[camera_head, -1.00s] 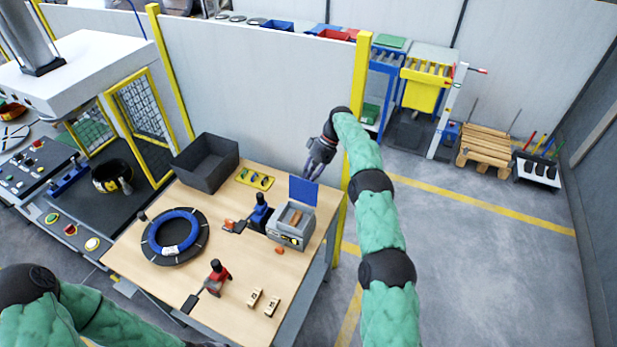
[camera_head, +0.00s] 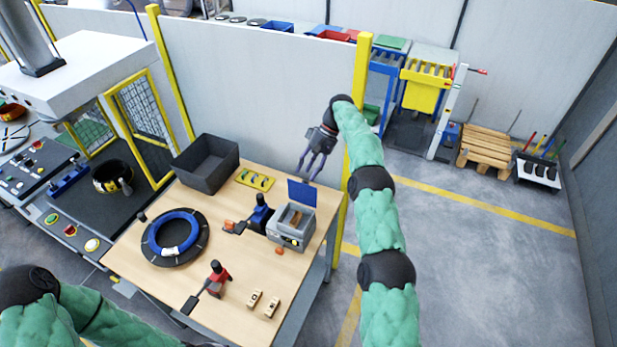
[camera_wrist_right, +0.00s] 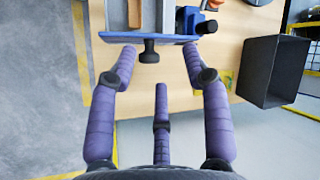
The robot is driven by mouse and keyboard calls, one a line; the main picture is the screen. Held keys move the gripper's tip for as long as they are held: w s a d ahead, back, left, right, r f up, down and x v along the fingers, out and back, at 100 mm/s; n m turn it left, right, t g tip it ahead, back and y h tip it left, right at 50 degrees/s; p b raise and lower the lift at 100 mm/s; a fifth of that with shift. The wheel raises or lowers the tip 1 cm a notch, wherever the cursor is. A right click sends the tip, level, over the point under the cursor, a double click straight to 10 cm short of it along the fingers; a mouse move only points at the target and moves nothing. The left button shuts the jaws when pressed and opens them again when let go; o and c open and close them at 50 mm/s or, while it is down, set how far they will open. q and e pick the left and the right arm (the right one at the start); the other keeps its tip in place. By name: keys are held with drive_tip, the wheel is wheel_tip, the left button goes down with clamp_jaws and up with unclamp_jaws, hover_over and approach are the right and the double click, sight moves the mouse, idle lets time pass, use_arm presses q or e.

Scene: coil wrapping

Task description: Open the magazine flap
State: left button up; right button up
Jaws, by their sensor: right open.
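The magazine (camera_head: 289,239) is a grey box at the right side of the wooden table, with a brownish piece visible inside. Its blue flap (camera_head: 302,193) stands raised at the back edge, leaving the top uncovered. In the right wrist view the flap (camera_wrist_right: 120,38) shows nearly edge-on, with a black knob (camera_wrist_right: 149,54) on its near side. My right gripper (camera_head: 311,168) is open and empty, just behind the flap. In the wrist view its fingers (camera_wrist_right: 155,75) are spread either side of the knob; contact cannot be judged. My left arm enters at lower left; its gripper is out of frame.
A black bin (camera_head: 206,166) and yellow tray (camera_head: 255,180) stand at the table's back. A blue coil (camera_head: 173,232) lies on a dark disc at left. Blue (camera_head: 260,215) and red (camera_head: 217,278) tools stand nearby. A yellow post (camera_head: 361,110) is close to my right arm.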

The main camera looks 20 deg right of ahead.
drive_tip(key=shift+r, duration=2.3)
drive_tip(key=shift+s, duration=0.1)
